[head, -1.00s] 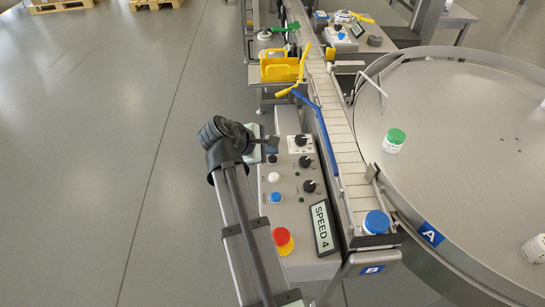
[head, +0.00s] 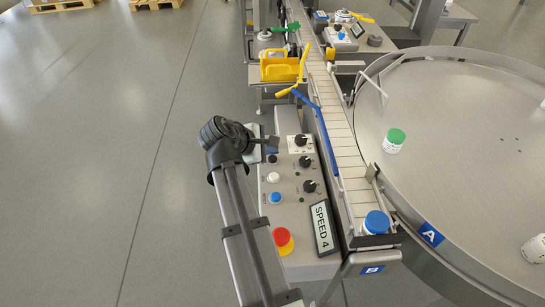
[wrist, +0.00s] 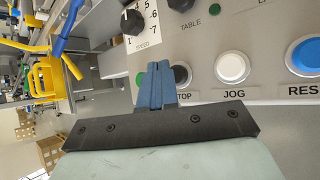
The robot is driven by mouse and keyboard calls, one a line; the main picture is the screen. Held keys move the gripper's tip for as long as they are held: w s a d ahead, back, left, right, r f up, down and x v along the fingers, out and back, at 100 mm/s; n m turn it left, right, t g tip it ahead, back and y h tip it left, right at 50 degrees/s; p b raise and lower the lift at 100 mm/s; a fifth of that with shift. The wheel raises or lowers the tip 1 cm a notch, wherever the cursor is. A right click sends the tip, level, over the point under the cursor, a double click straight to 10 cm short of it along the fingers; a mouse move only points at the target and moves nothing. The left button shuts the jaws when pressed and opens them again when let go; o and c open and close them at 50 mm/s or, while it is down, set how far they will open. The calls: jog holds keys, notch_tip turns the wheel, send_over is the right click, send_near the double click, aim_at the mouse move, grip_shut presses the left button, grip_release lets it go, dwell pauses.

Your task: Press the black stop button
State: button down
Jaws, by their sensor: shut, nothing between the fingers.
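The black stop button (wrist: 182,75) is on the grey control panel (wrist: 265,92) in the wrist view, partly hidden behind my fingers, which also cover the start of its label. In the head view it is a small dark button (head: 272,158) just below my fingertips. My gripper (wrist: 157,68) is shut and empty, its blue-grey fingers together, with the tips just left of the button in the wrist view. My gripper (head: 273,143) also shows over the panel's left edge in the head view. I cannot tell whether the tips touch the panel.
A white JOG button (wrist: 232,67) and a blue reset button (wrist: 306,55) are close by. A green button (wrist: 140,80) is partly hidden behind the fingers. Black knobs (head: 306,161), a red emergency button (head: 283,239) and a speed display (head: 323,227) share the panel. A conveyor (head: 346,155) runs alongside.

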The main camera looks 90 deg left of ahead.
aim_at(270, 159)
jog(key=shift+f, duration=0.2)
dwell(0.4)
jog(key=shift+f, duration=0.25)
jog(key=shift+f, duration=0.5)
dwell(0.9)
jog(key=shift+r, duration=0.95)
jog(key=shift+r, duration=2.5)
